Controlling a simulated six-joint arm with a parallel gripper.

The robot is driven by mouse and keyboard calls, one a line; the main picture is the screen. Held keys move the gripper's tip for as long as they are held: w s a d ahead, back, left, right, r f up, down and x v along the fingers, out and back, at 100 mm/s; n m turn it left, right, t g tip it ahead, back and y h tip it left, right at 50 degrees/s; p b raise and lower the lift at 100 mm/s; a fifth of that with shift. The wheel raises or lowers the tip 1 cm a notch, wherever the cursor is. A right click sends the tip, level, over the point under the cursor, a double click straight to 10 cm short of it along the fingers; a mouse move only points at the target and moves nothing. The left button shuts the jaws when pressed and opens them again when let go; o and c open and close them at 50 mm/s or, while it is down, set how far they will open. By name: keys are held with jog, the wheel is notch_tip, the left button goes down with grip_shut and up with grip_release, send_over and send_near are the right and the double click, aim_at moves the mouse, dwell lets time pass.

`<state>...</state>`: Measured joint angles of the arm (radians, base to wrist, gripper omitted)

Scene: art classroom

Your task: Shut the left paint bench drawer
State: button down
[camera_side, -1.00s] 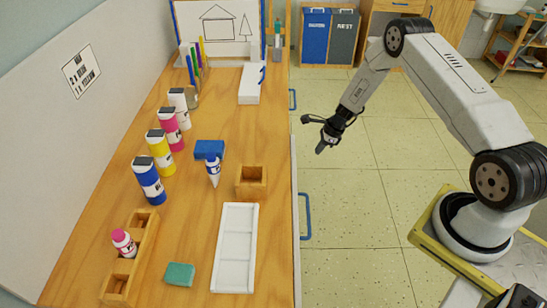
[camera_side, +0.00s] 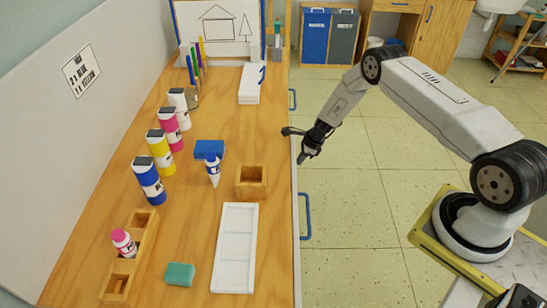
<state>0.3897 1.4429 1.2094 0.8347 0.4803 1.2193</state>
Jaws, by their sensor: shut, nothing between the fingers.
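The paint bench (camera_side: 215,107) runs down the left, with its drawer fronts along its right edge. The nearer drawer front (camera_side: 296,210) shows as a pale strip standing slightly out past the bench edge, with a blue handle (camera_side: 307,216). It seems a little open; the inside is not visible. A second blue handle (camera_side: 293,99) belongs to the drawer farther back. My gripper (camera_side: 302,160) is shut and empty, pointing down just right of the bench edge, beyond the near handle. I cannot tell whether it touches the drawer front.
On the bench stand several paint bottles (camera_side: 161,153), a wooden box (camera_side: 251,181), a white tray (camera_side: 235,248) and a blue block (camera_side: 209,149). A blue bin (camera_side: 315,36) and a grey bin (camera_side: 343,38) stand at the back.

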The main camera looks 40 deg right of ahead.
dwell(0.3)
jog(key=shift+w+a, duration=1.1)
jog(key=shift+a, duration=0.05)
jog(key=shift+d, duration=0.1)
jog(key=s+d+r, duration=0.5)
jog(key=r, duration=0.4)
jog(key=shift+s+d+r, duration=0.15)
jog(key=shift+s+d, duration=0.2)
